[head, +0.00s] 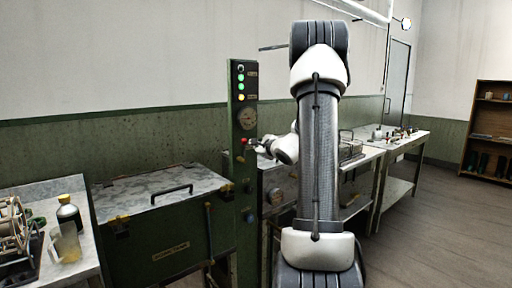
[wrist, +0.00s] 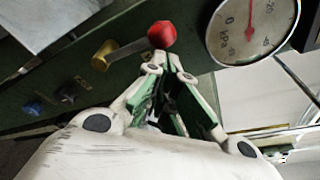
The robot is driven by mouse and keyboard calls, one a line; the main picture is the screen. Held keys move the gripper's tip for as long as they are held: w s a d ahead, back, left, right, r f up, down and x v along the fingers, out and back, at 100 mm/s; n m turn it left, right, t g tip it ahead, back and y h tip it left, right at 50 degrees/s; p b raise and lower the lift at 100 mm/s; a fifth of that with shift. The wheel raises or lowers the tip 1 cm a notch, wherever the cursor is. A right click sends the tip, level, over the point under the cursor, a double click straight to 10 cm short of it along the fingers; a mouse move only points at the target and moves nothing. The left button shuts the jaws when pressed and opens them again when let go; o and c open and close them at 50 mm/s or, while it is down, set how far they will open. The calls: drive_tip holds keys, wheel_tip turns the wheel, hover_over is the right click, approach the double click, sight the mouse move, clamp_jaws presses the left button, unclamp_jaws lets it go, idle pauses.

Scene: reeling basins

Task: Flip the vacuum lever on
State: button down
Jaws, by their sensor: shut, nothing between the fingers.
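In the head view the red knob (head: 244,140) is a small spot on the narrow green control column (head: 242,78), below a gauge. My gripper (wrist: 166,64) is shut and empty, its fingertips right by the red ball. I cannot tell whether they touch it. In the head view my gripper (head: 257,146) is in front of the column, partly hidden by its own wrist.
A round gauge (wrist: 252,28) with a red needle is beside the knob. A lidded green basin (head: 160,235) stands left of the column. A bench with a bottle (head: 68,214) is far left. Floor at right is clear.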

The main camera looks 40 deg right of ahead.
idle(0.3)
drive_tip(key=s+d, duration=0.1)
drive_tip(key=s, duration=1)
drive_tip(key=shift+s+d+f, duration=0.2)
drive_tip(key=shift+s+d, duration=0.05)
drive_tip(key=shift+s, duration=0.05)
